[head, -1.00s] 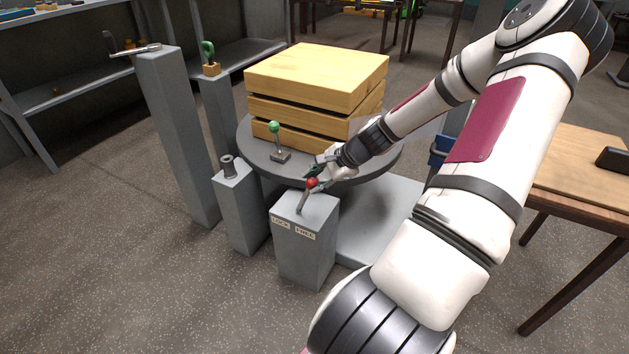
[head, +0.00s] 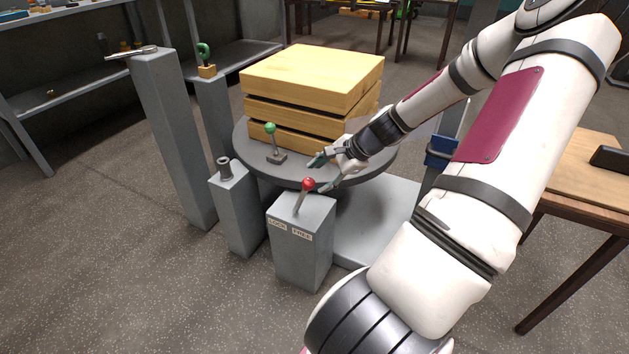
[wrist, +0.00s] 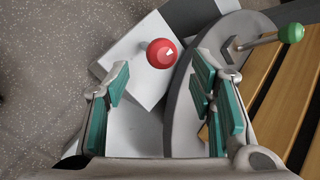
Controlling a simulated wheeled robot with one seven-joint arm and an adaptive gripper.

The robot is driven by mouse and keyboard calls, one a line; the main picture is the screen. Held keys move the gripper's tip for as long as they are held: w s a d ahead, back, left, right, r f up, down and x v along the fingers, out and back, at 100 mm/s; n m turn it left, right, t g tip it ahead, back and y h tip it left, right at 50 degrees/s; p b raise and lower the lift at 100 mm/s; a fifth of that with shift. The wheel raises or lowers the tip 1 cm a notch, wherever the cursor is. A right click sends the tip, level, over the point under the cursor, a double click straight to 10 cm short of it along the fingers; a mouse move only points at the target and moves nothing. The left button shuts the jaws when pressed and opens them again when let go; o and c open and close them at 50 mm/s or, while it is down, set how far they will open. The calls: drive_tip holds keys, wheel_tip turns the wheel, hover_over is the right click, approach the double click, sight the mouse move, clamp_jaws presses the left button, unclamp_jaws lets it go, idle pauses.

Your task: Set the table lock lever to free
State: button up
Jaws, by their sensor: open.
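The lock lever has a red knob (head: 308,183) on a metal stem and stands on a grey pedestal (head: 303,262). Two labels on the pedestal's front read LOCK, left, and FREE, right. The stem leans right, toward the FREE side. My gripper (head: 323,174) is open just behind and above the knob, with nothing held. In the wrist view the red knob (wrist: 162,53) shows beyond and between the spread green-padded fingers (wrist: 160,85); it appears apart from them.
A round grey turntable (head: 250,153) carries stacked wooden slabs (head: 312,75) and a green-knobbed lever (head: 271,130) behind my gripper. A short post (head: 238,205) and a tall post (head: 175,135) stand left. A wooden table (head: 580,190) is at right. Floor in front is open.

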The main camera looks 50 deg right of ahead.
drive_tip(key=a+v, duration=0.1)
drive_tip(key=v, duration=0.6)
drive_tip(key=shift+s+d+r, duration=0.15)
drive_tip(key=shift+d+r, duration=0.05)
drive_tip(key=shift+d, duration=0.25)
drive_tip(key=a+r+n+g, duration=0.4)
drive_tip(key=a+n, duration=0.2)
drive_tip(key=a, duration=0.6)
drive_tip(key=a+r+n+g, duration=0.35)
drive_tip(key=a+n, duration=0.25)
drive_tip(key=a, duration=0.6)
drive_tip(key=s+a+r+n+h, duration=0.1)
drive_tip(key=s+a+r+n, duration=0.4)
drive_tip(key=s, duration=0.4)
drive_tip(key=s+a+r+n+h, duration=0.1)
drive_tip(key=s+a+r+n, duration=0.2)
drive_tip(key=s+a+n, duration=0.5)
wheel_tip(320, 180, up, 36)
drive_tip(key=d+m+t+p, duration=0.1)
drive_tip(key=t+p, duration=0.3)
drive_tip(key=p, duration=3)
drive_tip(key=shift+s+d+m, duration=0.25)
drive_tip(key=shift+s+m, duration=0.15)
drive_tip(key=shift+s, duration=0.05)
